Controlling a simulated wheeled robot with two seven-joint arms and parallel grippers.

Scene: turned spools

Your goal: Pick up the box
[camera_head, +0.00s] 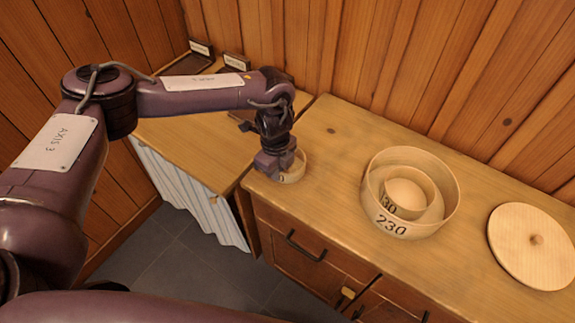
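A small round pale wooden box (294,172) stands at the near left corner of the wooden counter, with a dark mark on its side. My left gripper (275,168) is right over it, pointing down, and hides its left and upper part. I cannot tell whether the fingers are open or shut on it. A larger round wooden box (425,226) marked "230" stands open to the right. A smaller round box (436,212) marked "30" or "130" sits inside it, with a pale rounded thing in the middle. My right gripper is out of view.
A round wooden lid (532,246) with a knob lies at the right of the counter (335,150). A lower wooden table (190,150) with a striped curtain stands left, with dark labelled trays (188,64) at its back. Plank walls close off the back.

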